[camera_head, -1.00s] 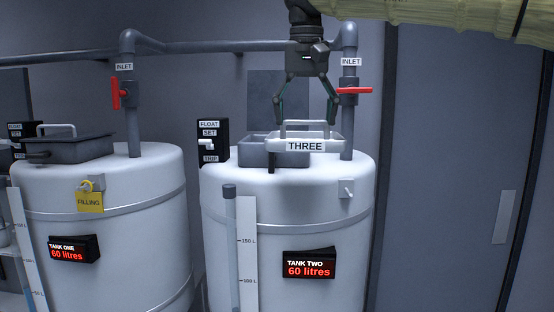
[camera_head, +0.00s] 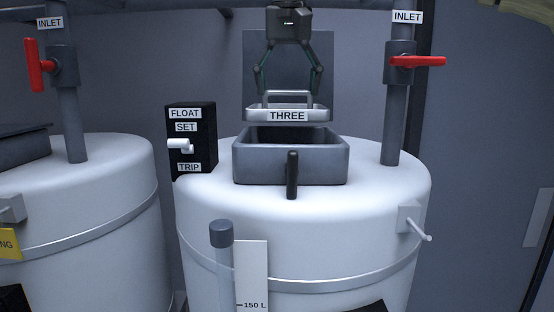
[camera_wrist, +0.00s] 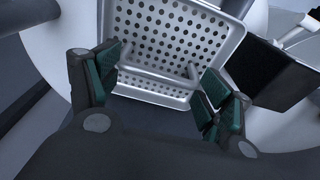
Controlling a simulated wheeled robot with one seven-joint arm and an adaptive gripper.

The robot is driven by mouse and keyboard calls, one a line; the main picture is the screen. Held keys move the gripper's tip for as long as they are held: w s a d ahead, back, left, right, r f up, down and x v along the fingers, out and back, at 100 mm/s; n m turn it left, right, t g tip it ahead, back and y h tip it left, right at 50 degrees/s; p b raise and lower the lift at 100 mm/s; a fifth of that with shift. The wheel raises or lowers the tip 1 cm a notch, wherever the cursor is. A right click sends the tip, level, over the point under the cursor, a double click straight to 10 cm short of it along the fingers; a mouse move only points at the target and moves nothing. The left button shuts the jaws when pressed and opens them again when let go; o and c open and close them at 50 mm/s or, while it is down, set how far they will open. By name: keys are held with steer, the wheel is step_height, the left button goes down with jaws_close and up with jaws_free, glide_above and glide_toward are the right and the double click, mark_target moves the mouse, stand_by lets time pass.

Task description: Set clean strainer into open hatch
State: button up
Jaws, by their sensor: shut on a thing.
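The strainer (camera_head: 288,115) is a pale metal tray with a raised handle and a label reading THREE. My gripper (camera_head: 289,92) is shut on the strainer's handle and holds it level above the hatch. In the wrist view the strainer (camera_wrist: 165,42) shows a clean perforated floor, with its handle between the finger pads of my gripper (camera_wrist: 160,75). The open hatch (camera_head: 250,165) is a grey rectangular box on top of tank two, with its lid (camera_head: 255,60) upright behind it. The strainer appears above the hatch's back part; the exact gap is hard to tell.
A black FLOAT box (camera_head: 205,150) with a white lever stands left of the hatch. Inlet pipes with red valve handles (camera_head: 418,62) rise right of the hatch and on the left tank (camera_head: 95,200). A dark latch handle (camera_head: 292,175) is on the hatch front.

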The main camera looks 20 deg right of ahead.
mark_target(289, 107)
steer(key=shift+w+f, duration=0.1)
steer(key=s+f, duration=0.1)
steer(key=s, duration=0.1)
steer(key=s+f+p, duration=0.1)
steer(key=s+f, duration=0.1)
steer(key=shift+f, duration=0.15)
steer(key=shift+c, duration=0.9)
steer(key=w+f, duration=0.2)
steer(key=f, duration=0.1)
steer(key=shift+w+a+p, duration=0.1)
steer(key=shift+w+p, duration=0.05)
steer(key=shift+p, duration=0.25)
steer(key=shift+c, duration=0.6)
step_height(289, 107, down, 2)
steer(key=shift+p, duration=0.3)
steer(key=shift+s+f, duration=0.3)
steer(key=shift+s, duration=0.05)
steer(key=shift+w+f, duration=0.1)
steer(key=shift+w, duration=0.05)
steer(key=o, duration=2)
steer(key=shift+w, duration=0.15)
steer(key=shift+s, duration=0.2)
steer(key=shift+w, duration=0.1)
